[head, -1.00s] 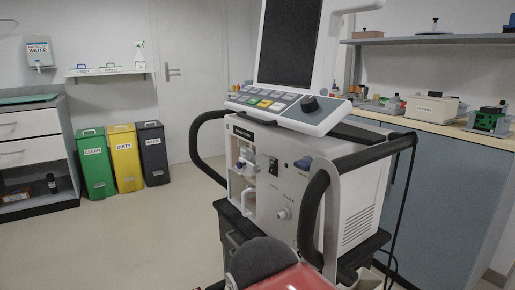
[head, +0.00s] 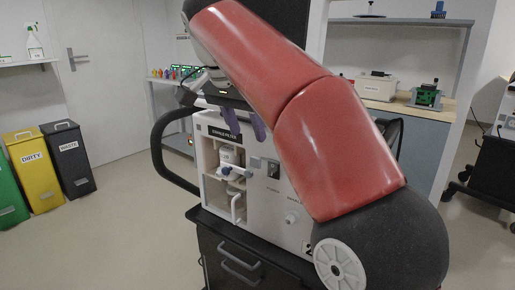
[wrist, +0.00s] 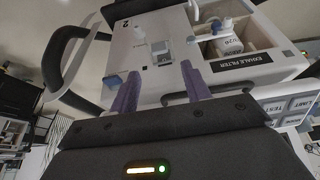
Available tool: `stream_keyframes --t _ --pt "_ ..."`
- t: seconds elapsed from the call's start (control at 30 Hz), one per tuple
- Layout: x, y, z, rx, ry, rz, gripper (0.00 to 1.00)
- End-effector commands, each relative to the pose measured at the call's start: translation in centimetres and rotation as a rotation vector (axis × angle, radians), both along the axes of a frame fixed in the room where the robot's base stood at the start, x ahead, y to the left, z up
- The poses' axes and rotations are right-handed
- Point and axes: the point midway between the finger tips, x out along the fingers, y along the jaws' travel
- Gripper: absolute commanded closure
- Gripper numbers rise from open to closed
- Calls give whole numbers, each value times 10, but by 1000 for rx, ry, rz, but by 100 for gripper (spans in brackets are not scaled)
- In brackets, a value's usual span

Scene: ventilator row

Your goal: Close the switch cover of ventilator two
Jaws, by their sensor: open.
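Ventilator two (head: 255,205) is a white box with a "2" label at its lower right, partly behind my arm. Its front bears a dark switch (head: 273,169) with a small grey piece beside it. In the wrist view the ventilator (wrist: 150,80) appears upside down, with the switch (wrist: 160,46) on its front panel. A pale flap-like piece lies at the switch; I cannot tell exactly how the cover sits. My gripper (head: 243,122) is open and empty, its purple fingers near the top front edge of the box. In the wrist view my gripper (wrist: 160,88) stands apart from the switch.
An open filter bay (head: 227,175) is left of the switch. A dark handle (head: 165,155) curves out at the left, and a dark drawer cart (head: 240,260) supports the ventilator. Bins (head: 73,160) stand at the far left. The floor between is clear.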

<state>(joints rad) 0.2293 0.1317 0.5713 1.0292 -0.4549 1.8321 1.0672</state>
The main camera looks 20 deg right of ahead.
Motion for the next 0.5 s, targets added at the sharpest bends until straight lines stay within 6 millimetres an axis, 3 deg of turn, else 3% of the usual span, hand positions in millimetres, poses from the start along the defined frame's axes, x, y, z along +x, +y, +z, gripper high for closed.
stream_keyframes --t 0.3,0.5 --pt "11 -15 -48 -1 1 0 53" --pt "16 -21 -65 0 -1 1 53"
